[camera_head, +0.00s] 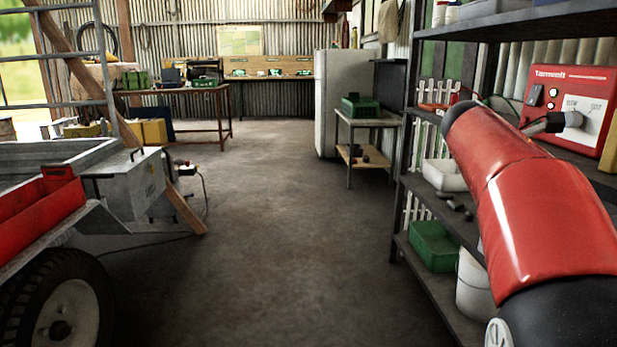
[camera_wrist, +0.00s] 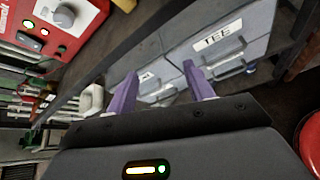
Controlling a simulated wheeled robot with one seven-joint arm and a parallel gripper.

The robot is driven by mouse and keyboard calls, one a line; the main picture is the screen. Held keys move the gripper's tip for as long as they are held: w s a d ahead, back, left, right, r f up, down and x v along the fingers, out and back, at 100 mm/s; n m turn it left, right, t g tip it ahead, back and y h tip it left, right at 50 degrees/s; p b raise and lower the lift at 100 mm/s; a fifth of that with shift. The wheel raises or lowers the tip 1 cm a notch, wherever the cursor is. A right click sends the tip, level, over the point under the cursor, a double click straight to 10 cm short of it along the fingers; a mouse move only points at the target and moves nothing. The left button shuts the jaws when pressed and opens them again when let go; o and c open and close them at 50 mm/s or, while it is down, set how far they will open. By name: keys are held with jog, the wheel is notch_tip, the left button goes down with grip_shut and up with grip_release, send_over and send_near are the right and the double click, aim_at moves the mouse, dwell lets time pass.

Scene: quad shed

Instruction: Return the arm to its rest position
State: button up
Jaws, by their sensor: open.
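My red arm (camera_head: 545,215) reaches up and forward on the right of the head view, in front of the metal shelving. My gripper (camera_wrist: 160,72) shows in the wrist view, with two purple fingers spread apart and nothing between them. Grey bins (camera_wrist: 222,45), one labelled TEE, lie beyond the fingers; I cannot tell the exact gap to them. In the head view I cannot make out my gripper's fingers.
A red charger-like box (camera_head: 575,95) stands on the shelf beside my arm and also shows in the wrist view (camera_wrist: 60,25). The shelving (camera_head: 440,200) holds a green bin (camera_head: 433,245) and a white bucket (camera_head: 475,285). A trailer (camera_head: 75,158) stands left. The middle floor is clear.

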jog(key=s+a+f+m+t+y, duration=0.2)
jog(key=s+a+f+m+y, duration=1)
jog(key=s+a+f, duration=1.1)
jog(key=a+f+m, duration=0.1)
jog(key=a+m, duration=0.2)
jog(key=shift+t, duration=0.3)
jog(key=shift+d, duration=0.1)
